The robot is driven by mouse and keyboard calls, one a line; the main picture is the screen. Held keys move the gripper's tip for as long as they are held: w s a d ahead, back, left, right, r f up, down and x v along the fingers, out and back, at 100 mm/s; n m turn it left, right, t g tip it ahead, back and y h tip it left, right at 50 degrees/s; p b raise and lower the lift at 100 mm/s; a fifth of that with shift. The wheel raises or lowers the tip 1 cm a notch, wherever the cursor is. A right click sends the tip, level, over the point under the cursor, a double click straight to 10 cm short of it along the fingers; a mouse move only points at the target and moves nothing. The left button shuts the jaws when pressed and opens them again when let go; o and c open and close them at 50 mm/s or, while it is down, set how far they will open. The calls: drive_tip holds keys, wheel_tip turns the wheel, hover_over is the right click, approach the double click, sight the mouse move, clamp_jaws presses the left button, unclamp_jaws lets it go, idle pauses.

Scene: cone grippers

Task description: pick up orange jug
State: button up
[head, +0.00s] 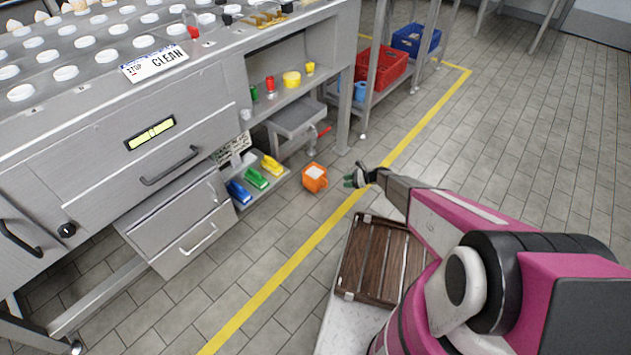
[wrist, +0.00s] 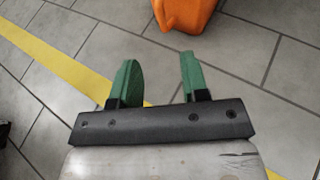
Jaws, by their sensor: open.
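The orange jug (head: 314,179) stands on the tiled floor beside the low shelf of the steel counter. It has a pale top and a handle on its right side. In the wrist view the jug (wrist: 184,14) shows at the top edge, partly cut off by the frame. My gripper (head: 352,178) is just to the right of the jug in the head view. In the wrist view its two green fingers (wrist: 158,75) are apart with nothing between them. The jug lies beyond the fingertips, not touching them.
A steel counter (head: 185,140) stands at the left, with a low shelf holding blue, green and yellow scoops (head: 255,179). A red crate (head: 382,68) and blue crate (head: 413,40) sit at the back. A yellow line (head: 300,260) crosses the floor. Open floor lies at the right.

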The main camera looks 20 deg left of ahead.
sight(317, 180)
drive_tip(key=x, duration=1)
drive_tip(key=shift+a, duration=0.5)
drive_tip(key=shift+r, duration=0.1)
clamp_jaws()
